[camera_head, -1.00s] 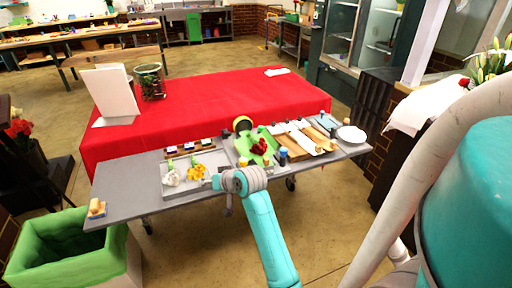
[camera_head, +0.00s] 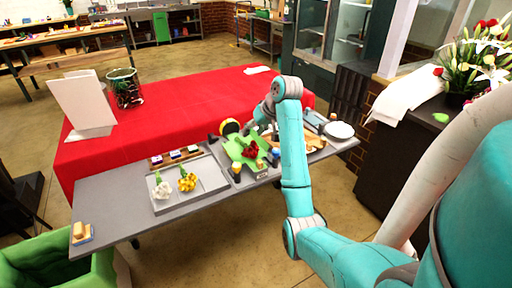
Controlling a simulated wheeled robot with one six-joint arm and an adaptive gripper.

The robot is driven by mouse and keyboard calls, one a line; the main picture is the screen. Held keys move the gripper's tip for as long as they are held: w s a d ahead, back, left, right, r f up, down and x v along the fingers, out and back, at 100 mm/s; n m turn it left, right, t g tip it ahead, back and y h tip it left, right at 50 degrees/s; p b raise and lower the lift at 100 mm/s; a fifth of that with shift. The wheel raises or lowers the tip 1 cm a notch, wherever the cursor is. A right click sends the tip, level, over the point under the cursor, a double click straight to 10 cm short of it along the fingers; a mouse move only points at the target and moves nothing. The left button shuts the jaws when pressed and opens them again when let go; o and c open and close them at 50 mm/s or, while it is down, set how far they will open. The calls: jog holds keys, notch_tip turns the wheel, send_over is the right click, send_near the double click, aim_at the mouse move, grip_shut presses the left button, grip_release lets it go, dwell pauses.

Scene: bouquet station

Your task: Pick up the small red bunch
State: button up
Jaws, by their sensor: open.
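The small red bunch (camera_head: 250,149) lies on a bright green wrap (camera_head: 236,150) on the grey table, right of the tray. My gripper (camera_head: 261,125) is small and partly hidden at the end of my arm, just above and behind the red bunch in the picture. It is open and apart from the bunch, and I see nothing held in it.
A grey tray (camera_head: 204,200) holds a white bunch (camera_head: 162,189) and a yellow bunch (camera_head: 187,181). Small bottles stand beside the green wrap. A white plate (camera_head: 339,130) is at the right end. A red-covered table (camera_head: 175,106) stands behind.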

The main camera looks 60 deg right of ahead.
aim_at(245, 143)
jog(key=shift+s+d+r, duration=0.15)
jog(key=shift+s+d, duration=0.15)
jog(key=shift+d, duration=0.1)
jog(key=shift+d+f, duration=0.15)
jog(key=shift+f, duration=0.1)
jog(key=x, duration=0.4)
jog(key=shift+d+f, duration=0.15)
jog(key=shift+f, duration=0.05)
jog(key=shift+x, duration=2.9)
jog(key=shift+r, duration=0.1)
jog(key=shift+c, duration=0.3)
grip_shut()
